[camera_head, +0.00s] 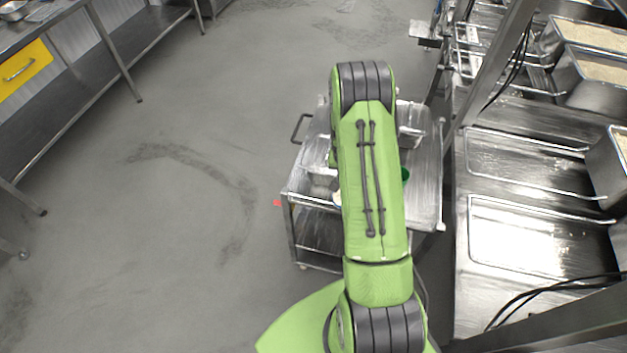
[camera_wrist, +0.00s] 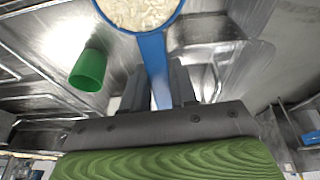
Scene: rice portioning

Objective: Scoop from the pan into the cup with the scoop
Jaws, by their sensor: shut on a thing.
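In the wrist view my gripper (camera_wrist: 157,80) is shut on the blue handle of the scoop (camera_wrist: 153,46). The scoop's round bowl is at the top edge, partly cut off, and holds white rice (camera_wrist: 138,10). The green cup (camera_wrist: 88,70) is left of the scoop and apart from it, over a shiny metal surface. In the head view only a sliver of the green cup (camera_head: 405,174) shows beside my arm, on the metal cart. My arm hides the gripper and scoop there. I cannot tell which metal vessel on the cart is the pan.
The metal cart (camera_head: 425,205) stands under my arm, with a handle on its left. A steel counter (camera_head: 530,240) with several metal containers (camera_head: 590,75) runs along the right. A steel table with a yellow drawer (camera_head: 25,68) is at the left. The floor between is clear.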

